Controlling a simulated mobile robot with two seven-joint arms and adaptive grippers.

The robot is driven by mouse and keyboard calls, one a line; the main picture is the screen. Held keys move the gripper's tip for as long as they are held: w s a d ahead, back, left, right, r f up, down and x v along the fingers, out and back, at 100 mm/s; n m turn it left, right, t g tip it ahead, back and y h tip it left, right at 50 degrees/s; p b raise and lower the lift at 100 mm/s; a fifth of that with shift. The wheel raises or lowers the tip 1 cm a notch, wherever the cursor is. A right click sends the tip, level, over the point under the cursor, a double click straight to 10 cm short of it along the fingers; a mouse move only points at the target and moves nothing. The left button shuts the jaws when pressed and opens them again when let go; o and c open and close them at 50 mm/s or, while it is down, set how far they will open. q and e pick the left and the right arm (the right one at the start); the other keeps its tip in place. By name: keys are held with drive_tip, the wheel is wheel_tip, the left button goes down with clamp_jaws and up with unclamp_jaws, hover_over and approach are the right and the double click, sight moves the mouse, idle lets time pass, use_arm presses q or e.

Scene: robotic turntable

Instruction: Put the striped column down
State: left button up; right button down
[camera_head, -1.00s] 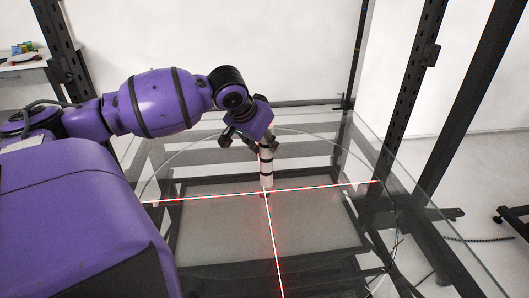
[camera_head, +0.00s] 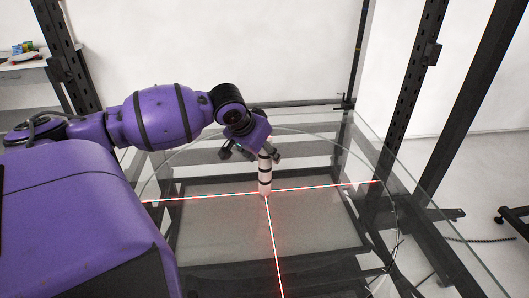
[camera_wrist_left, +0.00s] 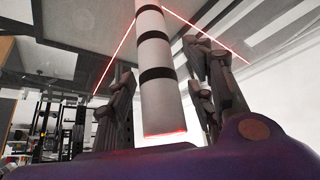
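The striped column (camera_head: 265,175), white with black bands, stands upright on the glass turntable top (camera_head: 330,148), its lower end close to the crossing of the red laser lines. My left gripper (camera_head: 251,155) is around the column's upper part, fingers spread. In the left wrist view the column (camera_wrist_left: 158,95) runs between the two fingers (camera_wrist_left: 163,98), with a visible gap on each side. A red line glows on its near end. The column's top is partly hidden by the gripper in the head view. My right gripper is not in view.
Red laser lines (camera_head: 200,199) cross on the glass. A dark frame lies below it. Black upright posts (camera_head: 408,95) stand at the right and back. A side table (camera_head: 25,62) with small items is at the far left. The glass around the column is clear.

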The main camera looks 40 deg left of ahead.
use_arm(q)
drive_tip(key=shift+r, duration=0.3)
drive_tip(key=a+p+v, duration=0.1)
drive_tip(key=p+v, duration=0.2)
drive_tip(key=v, duration=0.8)
drive_tip(key=shift+s+d+r, duration=0.2)
drive_tip(key=shift+d+r, duration=0.1)
drive_tip(key=shift+d, duration=0.2)
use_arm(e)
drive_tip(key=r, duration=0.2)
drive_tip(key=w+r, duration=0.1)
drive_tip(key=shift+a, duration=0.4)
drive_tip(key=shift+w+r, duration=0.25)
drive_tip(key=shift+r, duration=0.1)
